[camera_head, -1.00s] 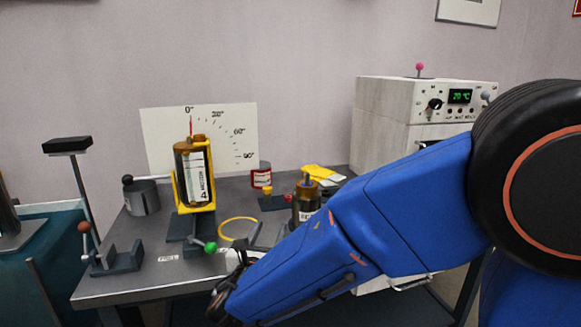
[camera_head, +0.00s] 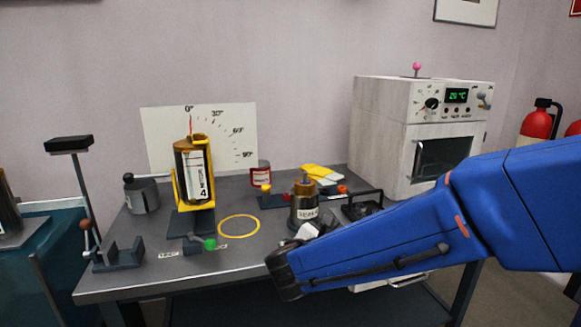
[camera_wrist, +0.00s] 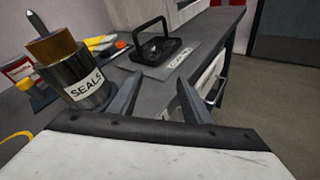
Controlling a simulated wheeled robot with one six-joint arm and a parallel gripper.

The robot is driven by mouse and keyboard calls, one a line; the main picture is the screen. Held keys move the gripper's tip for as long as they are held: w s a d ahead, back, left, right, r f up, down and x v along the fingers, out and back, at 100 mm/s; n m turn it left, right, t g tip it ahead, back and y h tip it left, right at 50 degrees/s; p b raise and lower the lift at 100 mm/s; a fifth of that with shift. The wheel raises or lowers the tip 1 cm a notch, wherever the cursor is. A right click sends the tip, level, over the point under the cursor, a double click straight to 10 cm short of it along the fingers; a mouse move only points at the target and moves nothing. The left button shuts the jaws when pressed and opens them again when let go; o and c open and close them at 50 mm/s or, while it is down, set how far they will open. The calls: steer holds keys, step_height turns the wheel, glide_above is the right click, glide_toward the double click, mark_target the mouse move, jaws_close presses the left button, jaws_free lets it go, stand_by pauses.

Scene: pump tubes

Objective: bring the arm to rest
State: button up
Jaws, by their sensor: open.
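My arm is blue and reaches in from the right in the head view. My gripper (camera_wrist: 158,100) shows in the wrist view with its two dark fingers apart and nothing between them. In the head view its fingers are mostly hidden behind the wrist, near the front edge of the grey table (camera_head: 130,283). A dark metal pot labelled SEALS (camera_wrist: 88,80), with a brown top, stands to the left of the fingers, apart from them. The same SEALS pot (camera_head: 304,208) stands just beyond my wrist in the head view.
A yellow cradle (camera_head: 181,193) holds an upright labelled cylinder (camera_head: 194,172) before an angle board (camera_head: 165,122). A yellow ring (camera_head: 221,227) lies flat. A black handled tray (camera_wrist: 160,52) lies beyond the fingers. An oven (camera_head: 385,130) stands back right. Floor shows right of the table.

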steer(key=s+d+f+m+g+y, duration=0.15)
steer(key=s+d+m+g, duration=0.25)
steer(key=s+d+m, duration=0.4)
steer(key=s+d+f+m+g, duration=0.35)
steer(key=s+d+m, duration=0.2)
steer(key=d, duration=0.45)
steer(key=s+a+m+y, duration=0.3)
steer(key=s+m+y, duration=0.3)
steer(key=s+m, duration=0.5)
steer(key=shift+s+m+y, duration=0.35)
steer(key=shift+s, duration=0.7)
